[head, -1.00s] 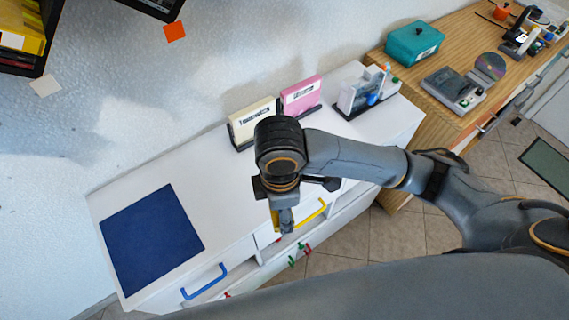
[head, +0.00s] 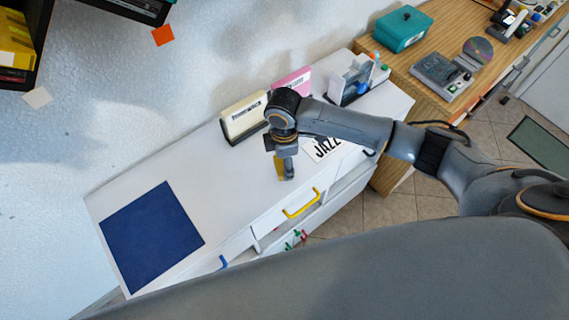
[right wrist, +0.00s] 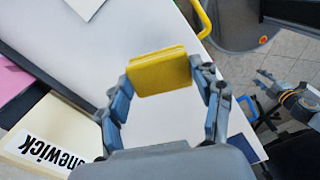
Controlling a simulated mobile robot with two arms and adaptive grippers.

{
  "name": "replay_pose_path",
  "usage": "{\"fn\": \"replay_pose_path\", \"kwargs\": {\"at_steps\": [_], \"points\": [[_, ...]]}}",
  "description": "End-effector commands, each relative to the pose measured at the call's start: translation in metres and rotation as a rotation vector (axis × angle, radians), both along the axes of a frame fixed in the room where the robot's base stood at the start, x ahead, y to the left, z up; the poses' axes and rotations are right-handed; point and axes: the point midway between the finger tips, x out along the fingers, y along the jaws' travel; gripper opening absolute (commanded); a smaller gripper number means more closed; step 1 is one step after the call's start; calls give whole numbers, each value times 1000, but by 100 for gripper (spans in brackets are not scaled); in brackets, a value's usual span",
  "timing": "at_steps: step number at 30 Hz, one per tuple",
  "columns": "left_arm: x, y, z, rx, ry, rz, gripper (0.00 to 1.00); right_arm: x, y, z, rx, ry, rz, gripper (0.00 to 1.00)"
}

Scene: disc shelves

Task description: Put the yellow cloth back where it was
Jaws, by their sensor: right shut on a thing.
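The yellow cloth (right wrist: 160,72) is a small folded block between the two fingers of my right gripper (right wrist: 163,80) in the right wrist view. In the head view, my right gripper (head: 285,174) points down over the front part of the white cabinet top (head: 235,170). A bit of the yellow cloth (head: 279,166) shows beside it. The gripper is shut on the cloth. My left gripper (right wrist: 268,95) seems to show small at the right of the right wrist view; its opening is unclear. It is outside the head view.
A dark blue mat (head: 152,237) lies on the cabinet's left part. Cream (head: 243,117) and pink (head: 292,80) card holders stand at the back; a JAZZ card (head: 325,149) lies right of the gripper. A yellow drawer handle (head: 302,203) is at the front. White surface between mat and gripper is clear.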

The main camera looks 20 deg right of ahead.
Motion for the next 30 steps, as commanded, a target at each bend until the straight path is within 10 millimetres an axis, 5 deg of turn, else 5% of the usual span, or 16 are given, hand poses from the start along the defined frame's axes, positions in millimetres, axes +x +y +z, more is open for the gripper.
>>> {"fn": "replay_pose_path", "kwargs": {"at_steps": [7,18,19,22,30], "points": [[-4,0,5,0,5,0,40,2,-2,-31,-2,1,-1,40],[-11,1,3,2,17,-1,40,2,-2,-36,-1,0,0,40],[-11,1,3,2,17,-1,40,2,-2,-36,-1,0,0,69],[-11,1,3,2,17,-1,40,2,-2,-36,-1,0,0,88],[-11,1,3,2,17,-1,40,2,-2,-36,-1,0,0,88]]}}
